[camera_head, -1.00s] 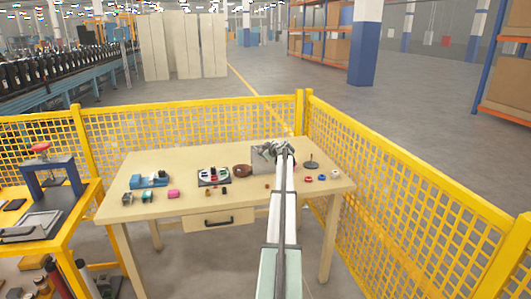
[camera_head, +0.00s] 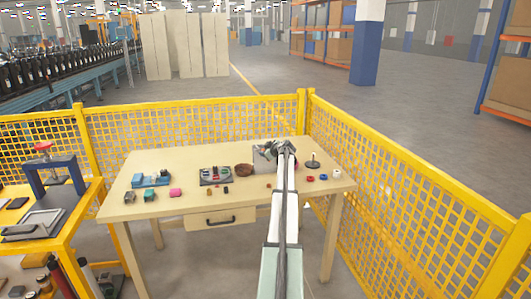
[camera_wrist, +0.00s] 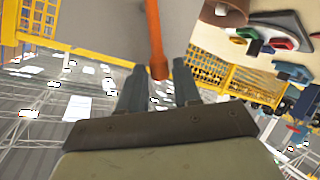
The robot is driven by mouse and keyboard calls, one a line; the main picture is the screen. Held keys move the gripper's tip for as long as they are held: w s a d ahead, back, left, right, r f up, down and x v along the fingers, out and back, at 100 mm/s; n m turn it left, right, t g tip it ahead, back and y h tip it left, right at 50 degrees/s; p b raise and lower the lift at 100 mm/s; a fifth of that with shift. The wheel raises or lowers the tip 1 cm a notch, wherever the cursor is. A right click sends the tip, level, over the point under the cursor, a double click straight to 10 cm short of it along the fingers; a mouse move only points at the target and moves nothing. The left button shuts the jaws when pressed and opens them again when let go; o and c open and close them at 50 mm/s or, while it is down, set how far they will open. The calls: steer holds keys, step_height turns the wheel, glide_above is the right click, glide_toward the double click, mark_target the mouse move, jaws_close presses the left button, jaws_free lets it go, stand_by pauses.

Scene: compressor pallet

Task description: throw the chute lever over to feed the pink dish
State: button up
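In the head view my gripper (camera_head: 268,151) is at the grey panel (camera_head: 260,163) at the back right of the table; the lever is too small or hidden there. A small pink thing (camera_head: 176,192) lies at the table's front left; I cannot tell whether it is the dish.
On the wooden table (camera_head: 140,212) are a brown bowl (camera_head: 244,170), a tray of coloured parts (camera_head: 215,182), a blue fixture (camera_head: 151,180) and a dark stand (camera_head: 313,164). Several small parts lie along the front. Yellow mesh fencing (camera_head: 190,122) runs behind and to the right.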

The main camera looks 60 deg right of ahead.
steer(key=v, duration=1.3)
steer(key=shift+s+a, duration=0.15)
steer(key=shift+s, duration=0.05)
steer(key=shift+r, duration=0.15)
